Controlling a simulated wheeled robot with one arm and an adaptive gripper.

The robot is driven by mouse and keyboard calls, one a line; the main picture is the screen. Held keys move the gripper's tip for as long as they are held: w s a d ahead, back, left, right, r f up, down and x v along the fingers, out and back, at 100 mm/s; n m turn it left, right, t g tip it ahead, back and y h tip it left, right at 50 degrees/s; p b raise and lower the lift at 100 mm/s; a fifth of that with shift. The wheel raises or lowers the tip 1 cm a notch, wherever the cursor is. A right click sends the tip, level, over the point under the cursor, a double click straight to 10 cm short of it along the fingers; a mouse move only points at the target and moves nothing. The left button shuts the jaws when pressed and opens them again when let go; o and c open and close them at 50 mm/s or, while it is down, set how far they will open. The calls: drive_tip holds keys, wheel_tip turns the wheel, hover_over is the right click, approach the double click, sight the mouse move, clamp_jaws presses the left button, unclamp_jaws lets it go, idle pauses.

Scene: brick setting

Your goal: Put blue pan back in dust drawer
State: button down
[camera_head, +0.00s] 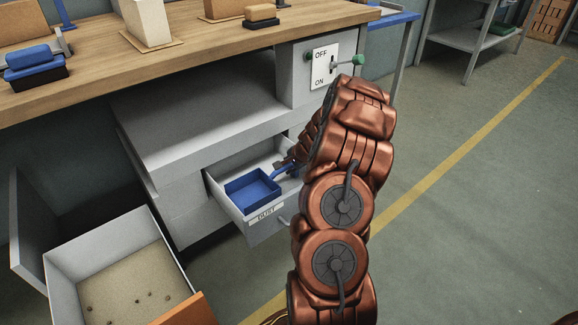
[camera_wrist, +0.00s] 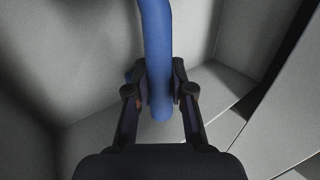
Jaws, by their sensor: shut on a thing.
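The blue pan (camera_head: 252,189) is a square dustpan with a handle. In the head view its tray is within the walls of the open drawer labelled DUST (camera_head: 228,204). Whether the pan touches the drawer floor I cannot tell. My gripper (camera_head: 284,166) is at the handle end, over the drawer's right rear part, partly hidden by my arm. In the wrist view my gripper (camera_wrist: 160,92) is shut on the blue handle (camera_wrist: 156,45), one finger on each side. Grey drawer walls surround it there.
A bin (camera_head: 105,258) with sandy contents and several dark bits stands at lower left. Open floor lies at right.

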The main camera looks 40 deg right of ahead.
drive_tip(key=shift+f, duration=0.35)
drive_tip(key=c, duration=0.9)
unclamp_jaws()
drive_tip(key=shift+c, duration=0.2)
drive_tip(key=shift+r, duration=0.1)
drive_tip(key=v, duration=1.2)
